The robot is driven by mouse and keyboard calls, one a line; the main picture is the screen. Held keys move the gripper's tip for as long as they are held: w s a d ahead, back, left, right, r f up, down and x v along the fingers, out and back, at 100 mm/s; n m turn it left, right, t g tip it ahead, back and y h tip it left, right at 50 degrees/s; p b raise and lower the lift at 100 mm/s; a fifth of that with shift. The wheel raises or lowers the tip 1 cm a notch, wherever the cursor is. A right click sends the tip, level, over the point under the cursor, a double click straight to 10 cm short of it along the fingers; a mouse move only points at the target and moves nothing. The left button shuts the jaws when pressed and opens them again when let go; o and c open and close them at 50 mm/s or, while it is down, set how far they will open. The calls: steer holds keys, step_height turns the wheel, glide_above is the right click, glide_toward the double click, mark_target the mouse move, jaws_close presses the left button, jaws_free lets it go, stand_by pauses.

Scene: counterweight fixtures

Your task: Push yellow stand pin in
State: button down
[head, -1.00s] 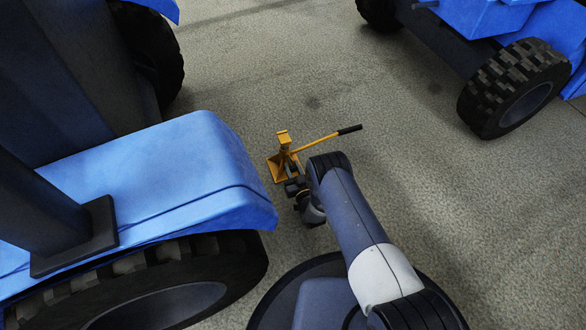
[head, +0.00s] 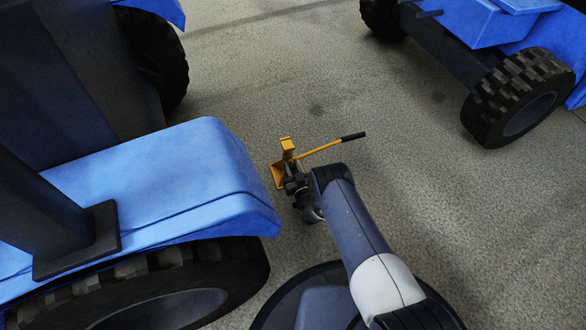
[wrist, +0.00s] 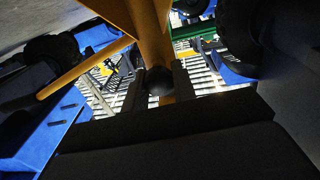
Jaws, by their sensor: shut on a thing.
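The yellow stand (head: 286,146) stands on the floor near the middle of the head view, with a flat base and a long yellow handle (head: 320,148) with a black grip pointing right. My gripper (head: 292,186) is low beside the stand, on its near side. In the wrist view the stand's yellow post (wrist: 154,35) fills the top middle. A dark round pin end (wrist: 159,80) lies between the fingers of my gripper (wrist: 159,92), in front of the post. The fingers are closed on it. The rest of the pin is hidden.
A blue tractor's fender (head: 190,170) and large tyre (head: 180,285) are close on the left. Another blue vehicle with a knobbly tyre (head: 515,95) stands at the upper right. The concrete floor (head: 420,190) to the right is clear.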

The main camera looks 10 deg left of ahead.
mark_target(293, 169)
steer(key=c, duration=1.2)
jaws_free()
steer(key=shift+o, duration=0.2)
steer(key=p+v, duration=0.4)
steer(key=v, duration=0.6)
steer(key=shift+s+d, duration=0.25)
steer(key=shift+s, duration=0.05)
steer(key=shift+w+f, duration=0.1)
steer(key=b+x, duration=0.4)
steer(key=x, duration=0.6)
steer(key=shift+w+a, duration=0.25)
steer(key=shift+v, duration=1.1)
steer(key=shift+s+d, duration=0.3)
steer(key=shift+s, duration=0.2)
steer(key=shift+w, duration=0.1)
